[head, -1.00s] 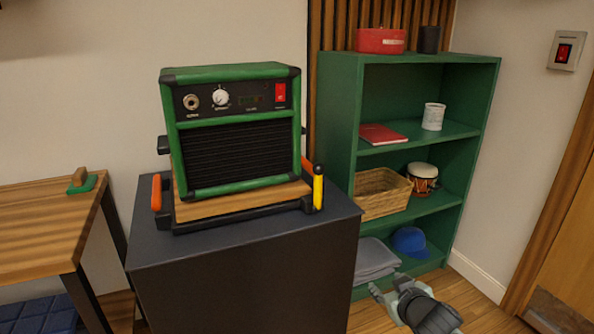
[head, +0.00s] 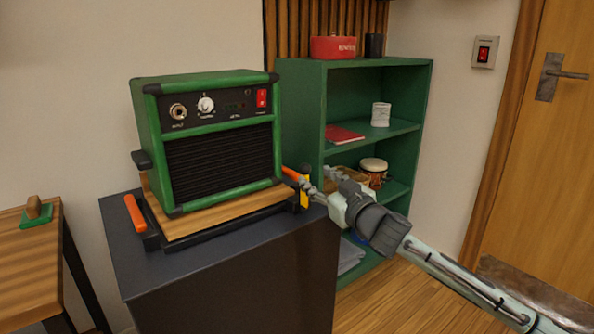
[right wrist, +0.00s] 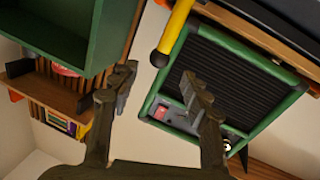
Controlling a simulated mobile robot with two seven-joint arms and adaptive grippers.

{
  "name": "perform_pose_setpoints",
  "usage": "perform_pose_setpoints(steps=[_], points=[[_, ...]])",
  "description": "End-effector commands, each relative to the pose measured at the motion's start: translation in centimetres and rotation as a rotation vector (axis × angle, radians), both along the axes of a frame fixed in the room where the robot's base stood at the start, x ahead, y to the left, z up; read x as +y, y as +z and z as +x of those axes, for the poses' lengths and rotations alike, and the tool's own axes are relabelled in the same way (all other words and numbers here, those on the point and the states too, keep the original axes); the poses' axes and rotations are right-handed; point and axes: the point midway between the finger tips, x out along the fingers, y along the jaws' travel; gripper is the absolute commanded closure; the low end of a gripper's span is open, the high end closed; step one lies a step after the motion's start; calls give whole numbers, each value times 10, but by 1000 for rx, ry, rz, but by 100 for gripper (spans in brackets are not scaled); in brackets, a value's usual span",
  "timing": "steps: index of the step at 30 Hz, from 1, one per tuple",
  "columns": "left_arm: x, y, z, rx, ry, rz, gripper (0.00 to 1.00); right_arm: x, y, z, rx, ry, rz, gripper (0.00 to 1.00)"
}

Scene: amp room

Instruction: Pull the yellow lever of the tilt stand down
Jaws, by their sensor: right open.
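The tilt stand (head: 225,213) is a wooden board on a dark frame on the dark cabinet. A green and black amplifier (head: 215,145) rests on it. The yellow lever (head: 304,192) stands roughly upright at the stand's right side, partly hidden by my right gripper. In the right wrist view the yellow lever (right wrist: 179,28) ends in a black knob, which shows between the fingers' directions and beyond their tips. My right gripper (head: 321,180) is open and empty, close beside the lever; its spread fingers also show in the right wrist view (right wrist: 157,88). My left gripper is out of view.
The dark cabinet (head: 235,275) carries the stand. An orange handle (head: 135,213) is at the stand's left, another (head: 292,174) near the lever. A green shelf (head: 300,110) stands close behind my right gripper. A wooden table (head: 30,255) is at left.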

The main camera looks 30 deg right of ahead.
Motion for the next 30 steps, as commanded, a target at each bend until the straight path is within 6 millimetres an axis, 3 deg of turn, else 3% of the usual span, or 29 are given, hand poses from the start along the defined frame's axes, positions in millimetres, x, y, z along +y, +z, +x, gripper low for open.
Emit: perform_pose_setpoints(steps=[15, 26, 30], points=[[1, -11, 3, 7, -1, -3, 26, -8, 0, 67, 1, -1, 0, 53], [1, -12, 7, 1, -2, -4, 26, -9, -1, 73, 2, -1, -1, 53], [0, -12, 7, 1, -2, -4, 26, -9, -1, 73, 3, -2, -1, 66]])
